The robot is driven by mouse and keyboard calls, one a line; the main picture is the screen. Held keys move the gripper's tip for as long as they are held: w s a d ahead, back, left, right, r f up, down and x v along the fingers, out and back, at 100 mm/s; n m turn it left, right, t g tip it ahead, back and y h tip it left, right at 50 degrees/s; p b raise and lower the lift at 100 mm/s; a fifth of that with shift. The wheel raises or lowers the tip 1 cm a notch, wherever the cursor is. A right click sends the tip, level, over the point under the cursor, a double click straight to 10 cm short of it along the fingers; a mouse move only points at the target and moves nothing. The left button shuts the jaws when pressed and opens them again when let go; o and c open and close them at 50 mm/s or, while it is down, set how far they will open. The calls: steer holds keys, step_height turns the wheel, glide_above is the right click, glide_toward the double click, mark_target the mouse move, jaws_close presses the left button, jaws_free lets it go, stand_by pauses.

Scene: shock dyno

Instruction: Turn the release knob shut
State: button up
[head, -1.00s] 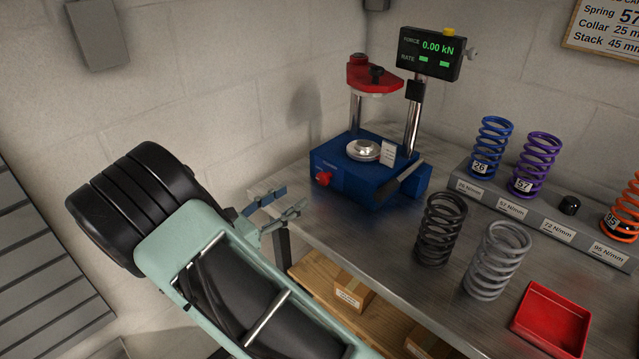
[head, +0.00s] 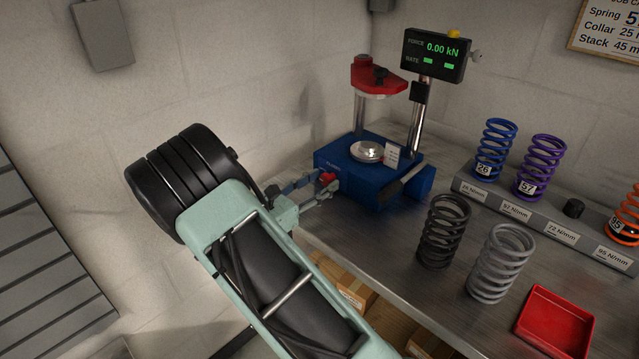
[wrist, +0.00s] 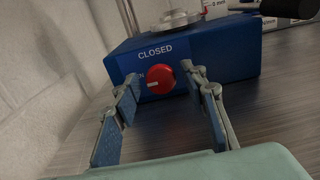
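The red release knob (wrist: 160,78) is on the front face of the blue dyno base (wrist: 225,62). Its white mark points left, towards a partly hidden label ending in "N"; "CLOSED" is printed above it. In the head view the knob (head: 327,178) shows right at my gripper (head: 326,184). In the wrist view my gripper (wrist: 161,75) is open, with one finger to the left and one to the right of the knob. A gap shows on both sides of the knob. I cannot tell how far the tips reach alongside it.
A dark spring (head: 443,232) and a grey spring (head: 500,262) stand on the metal bench, near a red tray (head: 553,322). A rack (head: 545,215) with coloured springs is behind them. The wall is close to the left of the base. The display (head: 434,55) reads 0.00 kN.

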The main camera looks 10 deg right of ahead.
steer(key=c, duration=0.9)
steer(key=shift+f+m+b, duration=0.1)
steer(key=shift+m+b, duration=0.25)
steer(key=shift+m, duration=0.05)
steer(key=m+b, duration=0.2)
steer(key=shift+f+m, duration=0.15)
steer(key=shift+m, duration=0.25)
steer(key=m+b, duration=0.3)
steer(key=shift+s+m+b, duration=0.1)
steer(key=shift+m+b, duration=0.2)
steer(key=shift+b, duration=0.1)
steer(key=m+b, duration=0.6)
steer(key=b, duration=0.1)
steer(key=shift+f, duration=0.2)
steer(key=m+b, duration=0.3)
steer(key=b, duration=0.1)
steer(key=shift+d+m, duration=0.1)
steer(key=shift+m, duration=0.3)
steer(key=shift+r+m+b, duration=0.15)
steer(key=shift+m+b, duration=0.25)
steer(key=shift+b, duration=0.35)
